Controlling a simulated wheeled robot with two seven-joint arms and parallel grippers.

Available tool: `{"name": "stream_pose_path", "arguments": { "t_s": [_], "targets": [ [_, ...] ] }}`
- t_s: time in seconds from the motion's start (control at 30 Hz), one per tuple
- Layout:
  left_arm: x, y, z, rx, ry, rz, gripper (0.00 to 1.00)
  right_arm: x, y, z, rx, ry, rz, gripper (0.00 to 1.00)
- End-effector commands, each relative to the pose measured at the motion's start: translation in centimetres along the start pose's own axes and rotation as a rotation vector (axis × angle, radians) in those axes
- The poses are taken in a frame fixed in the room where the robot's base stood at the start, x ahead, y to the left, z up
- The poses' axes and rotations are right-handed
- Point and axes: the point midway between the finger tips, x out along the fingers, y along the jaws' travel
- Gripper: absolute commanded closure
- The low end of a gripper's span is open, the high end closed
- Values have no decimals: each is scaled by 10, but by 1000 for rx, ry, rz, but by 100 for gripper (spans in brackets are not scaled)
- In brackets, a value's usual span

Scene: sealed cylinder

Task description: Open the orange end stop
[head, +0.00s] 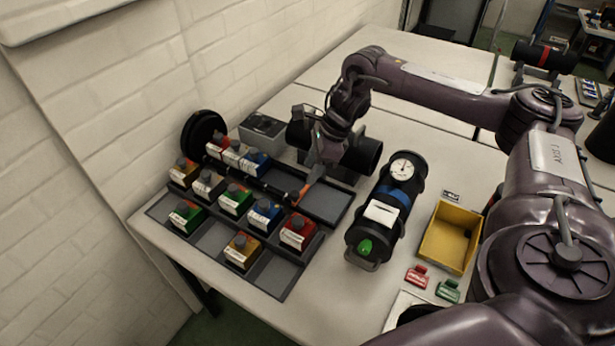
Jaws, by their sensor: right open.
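The orange end stop (303,193) sits at the near right end of a dark rail (276,186) on the bench. My right gripper (310,180) comes down over this end of the rail, its fingers open and pointing down at the end stop. The fingertips are small and dark here, so I cannot tell whether they touch it. Red, white and blue blocks (237,156) sit in a row at the far left end of the rail. My left gripper is not in view.
A grey compartment tray (215,238) holds several coloured knobbed blocks. A black cylinder with a gauge (387,205) lies right of the rail. A yellow bin (444,243) and red and green tags (417,277) are further right. A white brick wall bounds the left.

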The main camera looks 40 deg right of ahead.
Motion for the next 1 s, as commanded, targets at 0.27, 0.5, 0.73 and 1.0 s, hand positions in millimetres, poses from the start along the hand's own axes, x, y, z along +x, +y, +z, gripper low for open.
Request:
{"name": "stream_pose_path", "arguments": {
  "t_s": [0.27,0.5,0.73,1.0],
  "targets": [
    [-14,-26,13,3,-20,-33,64,42,1,1,0,2,4,56],
    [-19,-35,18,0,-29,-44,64,68,1,0,1,1,2,56],
    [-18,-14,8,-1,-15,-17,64,72,0,0,1,0,0,56],
    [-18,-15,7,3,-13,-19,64,72,0,0,1,0,0,81]
  ]
}}
